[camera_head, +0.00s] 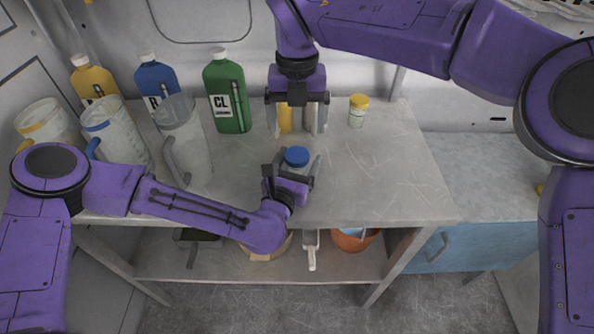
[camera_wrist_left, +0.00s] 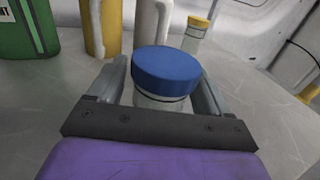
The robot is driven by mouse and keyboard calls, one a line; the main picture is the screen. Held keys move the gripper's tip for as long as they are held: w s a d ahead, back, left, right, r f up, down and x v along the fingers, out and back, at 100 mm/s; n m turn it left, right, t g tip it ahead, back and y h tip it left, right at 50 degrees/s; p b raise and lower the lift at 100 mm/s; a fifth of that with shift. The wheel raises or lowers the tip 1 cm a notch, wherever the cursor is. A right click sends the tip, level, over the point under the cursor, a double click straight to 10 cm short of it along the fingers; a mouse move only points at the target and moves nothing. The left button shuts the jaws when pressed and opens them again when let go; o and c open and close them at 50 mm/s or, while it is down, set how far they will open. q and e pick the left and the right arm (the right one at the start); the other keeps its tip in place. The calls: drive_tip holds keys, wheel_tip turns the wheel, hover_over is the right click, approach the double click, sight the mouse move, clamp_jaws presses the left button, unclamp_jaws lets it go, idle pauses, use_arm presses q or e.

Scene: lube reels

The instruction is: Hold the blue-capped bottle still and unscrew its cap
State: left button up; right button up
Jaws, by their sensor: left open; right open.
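The blue-capped bottle (camera_head: 296,158) stands upright near the front of the bench, its blue cap on top. It also shows in the left wrist view (camera_wrist_left: 163,76), with a clear body below the cap. My left gripper (camera_head: 303,177) is open, with its fingers on either side of the bottle just below the cap; whether they touch it I cannot tell. My right gripper (camera_head: 297,132) is open, pointing down behind the bottle, in front of a yellow container. The lower part of the bottle is hidden by my left gripper.
A green bottle (camera_head: 228,100), a blue bottle (camera_head: 157,84) and a yellow bottle (camera_head: 93,80) stand at the back left. Clear jugs (camera_head: 186,140) stand in front of them. A small yellow-capped bottle (camera_head: 357,112) stands at the back right. The bench's right side (camera_head: 390,170) is clear.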

use_arm(q)
drive_tip(key=shift+s, duration=0.1)
clamp_jaws()
use_arm(e)
drive_tip(key=w+d+r+n+t+h, duration=0.1)
drive_tip(key=w+r+n+t, duration=0.15)
drive_tip(key=w+t, duration=0.3)
drive_tip(key=w+d+r+n+t+h, duration=0.1)
drive_tip(key=w+r+t, duration=0.3)
drive_tip(key=w, duration=0.3)
drive_tip(key=w+a+r+n+t+y, duration=0.4)
drive_tip(key=a+r+n+t+y, duration=0.1)
drive_tip(key=a+r+n+y, duration=0.5)
drive_tip(key=s+a+f+n+g+y, duration=0.2)
drive_tip(key=s+a+n+g+y, duration=0.15)
drive_tip(key=a+n, duration=0.35)
drive_tip(key=n+g+h, duration=0.7)
drive_tip(key=g+h, duration=0.4)
drive_tip(key=h, duration=0.1)
hover_over(297, 154)
drive_tip(key=shift+y, duration=0.25)
wheel_tip(297, 154, down, 14)
drive_tip(key=shift+f, duration=0.25)
drive_tip(key=shift+f+m, duration=0.25)
drive_tip(key=shift+f, duration=0.05)
wheel_tip(297, 154, down, 7)
drive_tip(key=shift+f, duration=0.2)
